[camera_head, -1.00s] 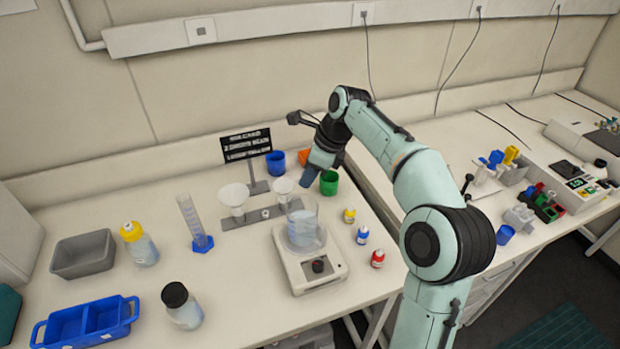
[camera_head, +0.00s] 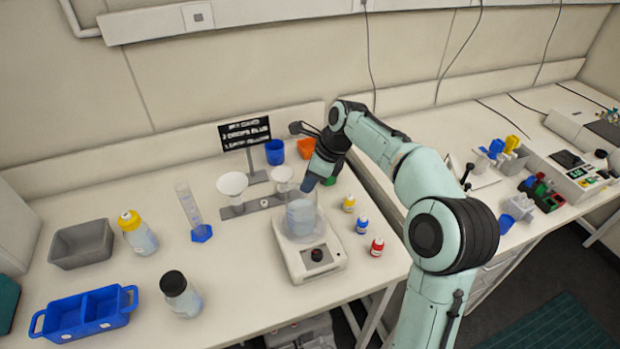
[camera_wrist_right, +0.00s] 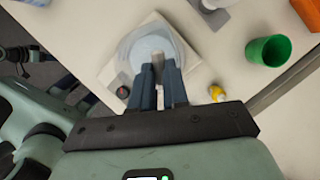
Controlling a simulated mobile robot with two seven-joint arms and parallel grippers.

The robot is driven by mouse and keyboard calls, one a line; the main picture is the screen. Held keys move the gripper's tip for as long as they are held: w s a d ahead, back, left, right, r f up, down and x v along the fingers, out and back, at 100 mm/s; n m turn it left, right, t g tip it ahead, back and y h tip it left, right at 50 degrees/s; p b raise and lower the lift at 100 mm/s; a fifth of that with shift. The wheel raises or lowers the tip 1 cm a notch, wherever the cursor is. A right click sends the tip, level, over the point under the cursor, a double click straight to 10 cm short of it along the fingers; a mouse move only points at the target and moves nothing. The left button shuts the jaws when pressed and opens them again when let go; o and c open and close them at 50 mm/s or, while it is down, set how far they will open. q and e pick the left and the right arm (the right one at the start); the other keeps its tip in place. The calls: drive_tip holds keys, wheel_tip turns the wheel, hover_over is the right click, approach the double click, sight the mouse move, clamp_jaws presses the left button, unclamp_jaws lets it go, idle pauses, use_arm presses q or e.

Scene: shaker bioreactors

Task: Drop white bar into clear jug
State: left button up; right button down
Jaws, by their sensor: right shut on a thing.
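The clear jug (camera_head: 301,222) stands upright on a white square stirrer plate (camera_head: 316,272) with a dark knob. It holds pale bluish liquid. My right gripper (camera_head: 308,184) points down close above the jug's back rim. In the right wrist view, the gripper (camera_wrist_right: 158,72) is shut on the white bar (camera_wrist_right: 158,60), a small pale piece showing between the fingertips. The fingertips overlap the jug's round opening (camera_wrist_right: 135,48) in that view. The bar cannot be made out in the head view.
Small yellow, blue and red dropper bottles (camera_head: 361,223) stand right of the stirrer. A green cup (camera_wrist_right: 268,50) is nearby.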

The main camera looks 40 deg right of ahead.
drive_tip(key=c, duration=1.1)
unclamp_jaws()
drive_tip(key=shift+o, duration=0.2)
use_arm(q)
drive_tip(key=shift+w+r+p, duration=0.45)
drive_tip(key=shift+w+r, duration=0.2)
drive_tip(key=shift+w, duration=0.2)
use_arm(e)
drive_tip(key=v, duration=1.3)
drive_tip(key=shift+r, duration=0.2)
